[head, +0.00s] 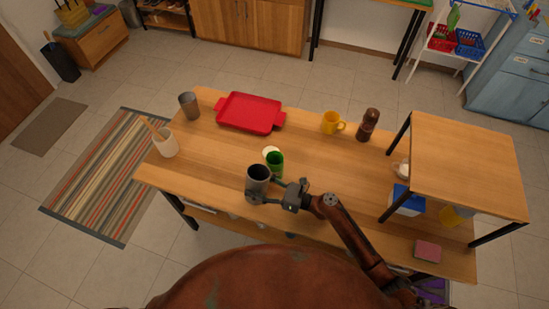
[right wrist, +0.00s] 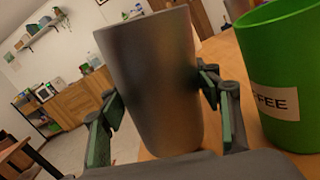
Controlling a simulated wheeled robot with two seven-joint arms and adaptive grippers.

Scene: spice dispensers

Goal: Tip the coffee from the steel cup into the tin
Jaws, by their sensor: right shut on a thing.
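The steel cup (head: 258,182) stands near the front edge of the wooden table, looking roughly upright. My right gripper (head: 268,190) is shut on it from the right; in the right wrist view the cup (right wrist: 150,75) sits between the two green-padded fingers. I cannot make out the coffee inside it. The green tin (head: 276,164) is just behind and to the right of the cup, apart from it. Its label, partly cut off, shows in the right wrist view on the tin (right wrist: 285,75). My left gripper is not in view.
A pale round disc (head: 271,150) lies behind the tin. A second metal cup (head: 188,106), a utensil crock (head: 166,145), a red tray (head: 250,112), a yellow mug (head: 331,123) and a brown bottle (head: 368,124) stand around. A raised shelf (head: 465,160) is at right.

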